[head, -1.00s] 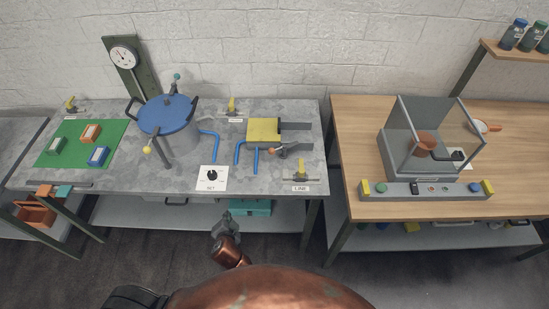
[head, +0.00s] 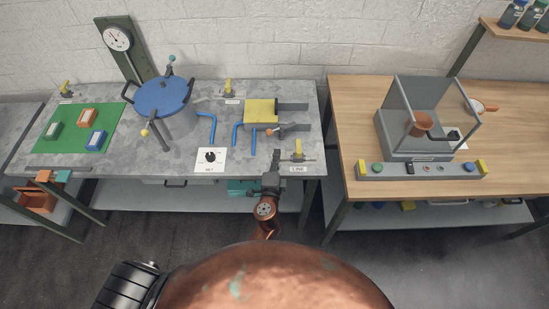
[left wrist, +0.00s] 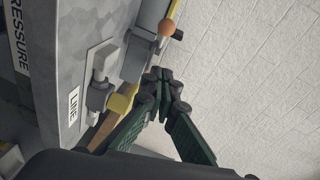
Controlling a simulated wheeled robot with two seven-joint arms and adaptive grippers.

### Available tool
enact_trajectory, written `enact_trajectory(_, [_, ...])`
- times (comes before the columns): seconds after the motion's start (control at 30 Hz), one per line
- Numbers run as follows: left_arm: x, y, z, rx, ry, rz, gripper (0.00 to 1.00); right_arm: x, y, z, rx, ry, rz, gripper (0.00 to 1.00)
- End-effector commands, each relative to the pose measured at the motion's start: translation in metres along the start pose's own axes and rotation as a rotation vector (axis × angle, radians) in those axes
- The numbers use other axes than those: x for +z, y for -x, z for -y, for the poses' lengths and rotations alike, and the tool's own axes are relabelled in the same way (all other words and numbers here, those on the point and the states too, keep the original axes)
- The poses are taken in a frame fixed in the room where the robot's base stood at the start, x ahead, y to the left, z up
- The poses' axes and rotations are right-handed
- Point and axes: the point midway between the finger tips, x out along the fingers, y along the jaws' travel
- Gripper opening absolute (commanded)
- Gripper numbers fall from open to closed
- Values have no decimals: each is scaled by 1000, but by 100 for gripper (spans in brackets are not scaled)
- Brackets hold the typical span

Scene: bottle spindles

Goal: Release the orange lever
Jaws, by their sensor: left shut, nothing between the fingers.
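The orange lever shows as an orange ball knob (head: 254,133) on a grey toggle at the front of a yellow block (head: 261,112) on the grey bench. The knob also shows at the top of the left wrist view (left wrist: 166,28). My left gripper (head: 272,166) is at the bench's front edge, below the knob in the head view. In the left wrist view its fingertips (left wrist: 165,80) are together and empty, apart from the orange knob. The yellow-handled LINE valve (head: 298,151) is close to my left gripper. My right gripper is not in view.
Blue pipes (head: 237,135) stand left of the lever. A blue-lidded pot (head: 163,97) and a dial plate (head: 211,158) are further left. A wooden table (head: 350,105) with a clear-sided box (head: 437,120) stands to the right. A floor gap separates bench and table.

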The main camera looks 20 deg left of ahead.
Motion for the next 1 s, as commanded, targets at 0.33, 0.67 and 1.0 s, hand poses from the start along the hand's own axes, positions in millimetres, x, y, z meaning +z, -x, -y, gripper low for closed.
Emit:
enact_trajectory(0.33, [10, -67, 0, 1, -3, 3, 0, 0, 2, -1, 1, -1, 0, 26])
enact_trajectory(0.67, [29, -86, -1, 2, 2, 2, 0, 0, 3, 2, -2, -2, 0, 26])
enact_trajectory(1.0, [31, -86, -1, 2, 2, 2, 0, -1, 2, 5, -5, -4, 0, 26])
